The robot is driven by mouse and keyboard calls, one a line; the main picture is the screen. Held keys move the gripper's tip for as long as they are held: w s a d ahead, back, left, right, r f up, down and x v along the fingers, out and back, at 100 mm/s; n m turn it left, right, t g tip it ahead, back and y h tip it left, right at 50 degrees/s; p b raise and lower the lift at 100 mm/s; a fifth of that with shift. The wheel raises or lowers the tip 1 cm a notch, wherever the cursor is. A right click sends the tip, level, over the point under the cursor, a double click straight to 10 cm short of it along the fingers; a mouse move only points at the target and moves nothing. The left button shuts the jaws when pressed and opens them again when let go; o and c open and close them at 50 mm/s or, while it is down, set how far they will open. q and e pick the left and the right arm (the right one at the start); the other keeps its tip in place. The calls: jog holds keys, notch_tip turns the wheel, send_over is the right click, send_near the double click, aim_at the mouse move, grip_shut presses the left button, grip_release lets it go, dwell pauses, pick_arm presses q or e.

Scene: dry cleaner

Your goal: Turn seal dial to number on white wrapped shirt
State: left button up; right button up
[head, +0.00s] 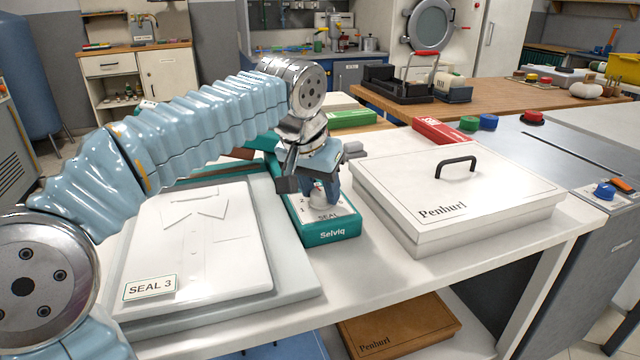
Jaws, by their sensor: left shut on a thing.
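The white wrapped shirt (215,250) lies flat on a grey board on the left of the white table. Its tag (150,288) reads "SEAL 3". Right of it stands a teal sealer box (325,230) marked "SEAL" and "Selviq". The pale seal dial (324,192) on its top is mostly hidden by my left gripper (322,188), which comes down from above and is shut on the dial. The number the dial points to cannot be read. My right gripper is not in view.
A white lidded "Penhurl" box (455,195) with a black handle stands close right of the sealer. Red (438,131) and green (352,119) boxes lie behind. A brown box (398,325) sits below the table. Bare tabletop (370,275) shows in front of the sealer.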

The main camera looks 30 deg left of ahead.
pick_arm(q)
jog(key=shift+m+h, duration=0.3)
jog(key=shift+m, duration=0.4)
jog(key=shift+f, duration=0.1)
jog(key=o, duration=1)
jog(key=p+v, duration=0.2)
jog(key=v, duration=1.2)
jog(key=shift+w, duration=0.1)
